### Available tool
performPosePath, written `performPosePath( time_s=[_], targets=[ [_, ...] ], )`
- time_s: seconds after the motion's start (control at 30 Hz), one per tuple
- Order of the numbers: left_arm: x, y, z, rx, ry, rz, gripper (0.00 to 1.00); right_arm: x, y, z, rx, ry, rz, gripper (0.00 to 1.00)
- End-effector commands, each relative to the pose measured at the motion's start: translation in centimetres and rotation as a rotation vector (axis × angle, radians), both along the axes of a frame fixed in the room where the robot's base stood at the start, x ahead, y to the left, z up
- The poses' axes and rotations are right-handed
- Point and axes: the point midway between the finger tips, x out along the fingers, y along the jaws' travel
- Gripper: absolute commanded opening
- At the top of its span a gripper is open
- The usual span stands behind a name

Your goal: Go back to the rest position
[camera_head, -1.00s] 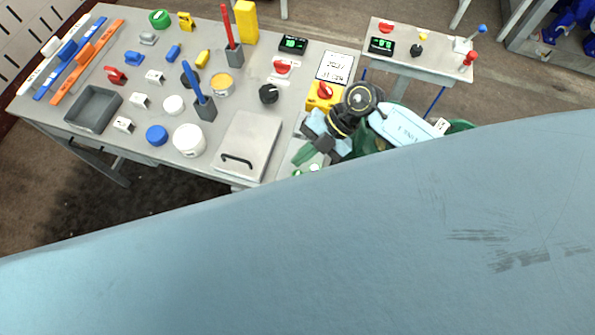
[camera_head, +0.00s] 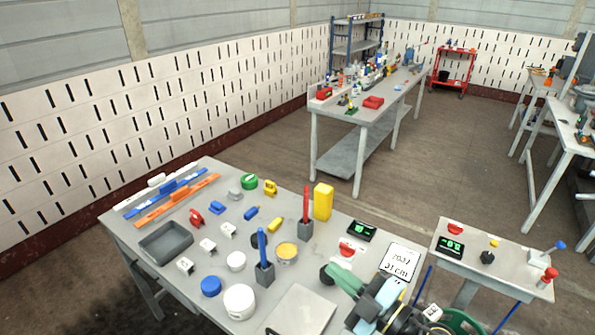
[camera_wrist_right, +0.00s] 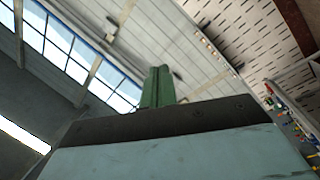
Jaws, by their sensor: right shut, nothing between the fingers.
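My right gripper (camera_head: 343,274) shows at the bottom of the head view, over or in front of the right part of the near grey table (camera_head: 140,232). Its green fingers are together with nothing between them, and they point up and left in the picture. Behind them is a black knob (camera_head: 326,273), partly hidden. In the right wrist view the green fingers (camera_wrist_right: 157,86) stand closed against the ceiling and windows. My left gripper is in neither current view.
The near table holds a grey tray (camera_head: 166,243), a blue stick in a holder (camera_head: 262,248), a yellow block (camera_head: 322,201) and several small parts. A small side table (camera_head: 487,262) stands at the right. Open floor (camera_head: 420,165) lies behind, before a long workbench (camera_head: 372,118).

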Motion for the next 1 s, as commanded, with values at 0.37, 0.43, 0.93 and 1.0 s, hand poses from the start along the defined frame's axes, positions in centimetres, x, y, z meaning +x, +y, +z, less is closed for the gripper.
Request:
performPosePath(
  time_s=[0.37, 0.43, 0.93, 1.0],
  targets=[
    [0.0, 0.0, 0.0, 0.000, 0.000, 0.000, 0.36, -0.7, -12.6, -0.4, 0.338, 0.353, -0.754, 0.00],
    [0.0, 0.0, 0.0, 0.000, 0.000, 0.000, 0.36, -2.3, -14.3, -2.0, 0.358, 0.477, -0.862, 0.00],
    [0.0, 0.0, 0.0, 0.000, 0.000, 0.000, 0.36, -17.6, -15.1, -10.1, 0.238, 1.339, -1.097, 0.00],
    [0.0, 0.0, 0.0, 0.000, 0.000, 0.000, 0.36, -19.4, -14.7, -10.3, 0.209, 1.422, -1.082, 0.00]
  ],
)
